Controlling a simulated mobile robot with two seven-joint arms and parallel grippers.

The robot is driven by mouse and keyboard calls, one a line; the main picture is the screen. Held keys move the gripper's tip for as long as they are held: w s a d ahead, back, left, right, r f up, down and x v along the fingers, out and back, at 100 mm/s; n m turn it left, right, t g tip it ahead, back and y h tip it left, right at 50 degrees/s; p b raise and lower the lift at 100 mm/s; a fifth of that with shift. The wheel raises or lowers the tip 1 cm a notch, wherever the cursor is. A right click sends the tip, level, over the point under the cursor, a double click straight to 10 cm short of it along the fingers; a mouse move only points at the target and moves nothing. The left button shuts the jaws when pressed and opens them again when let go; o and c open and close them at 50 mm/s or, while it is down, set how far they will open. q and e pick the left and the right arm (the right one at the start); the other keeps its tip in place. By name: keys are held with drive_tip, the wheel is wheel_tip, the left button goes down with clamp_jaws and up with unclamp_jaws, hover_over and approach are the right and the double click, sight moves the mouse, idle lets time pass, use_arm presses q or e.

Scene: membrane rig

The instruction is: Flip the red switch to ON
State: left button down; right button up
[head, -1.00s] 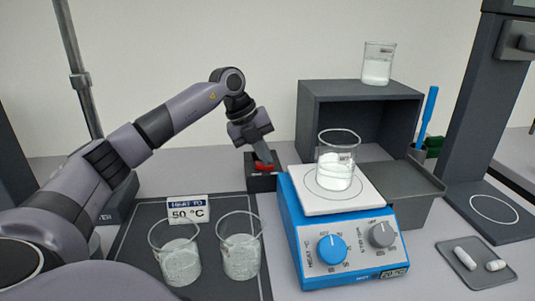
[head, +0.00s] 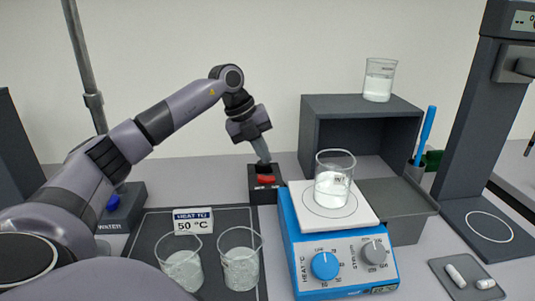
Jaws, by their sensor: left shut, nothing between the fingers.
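The red switch (head: 266,180) is a small red rocker on top of a black box (head: 262,196), in the middle of the head view behind the hotplate. A small label on the box is too small to read, and I cannot tell whether the switch is on or off. My left gripper (head: 264,160) is shut and empty, pointing down. Its fingertips are at the back of the box top, just behind and above the red rocker; I cannot tell whether they touch it. My right gripper is not in view.
A blue hotplate (head: 345,268) carrying a beaker of white material (head: 333,188) stands right of the switch box. Two beakers (head: 240,268) stand on the dark mat in front. A grey shelf box (head: 309,135) with another beaker on top (head: 378,85) is behind right.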

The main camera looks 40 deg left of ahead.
use_arm(q)
wheel_tip(320, 180, up, 9)
drive_tip(key=shift+r, duration=0.15)
drive_tip(key=shift+s+a, duration=0.1)
wheel_tip(320, 180, up, 13)
drive_tip(key=p, duration=0.5)
hover_over(262, 178)
idle(0.5)
idle(0.5)
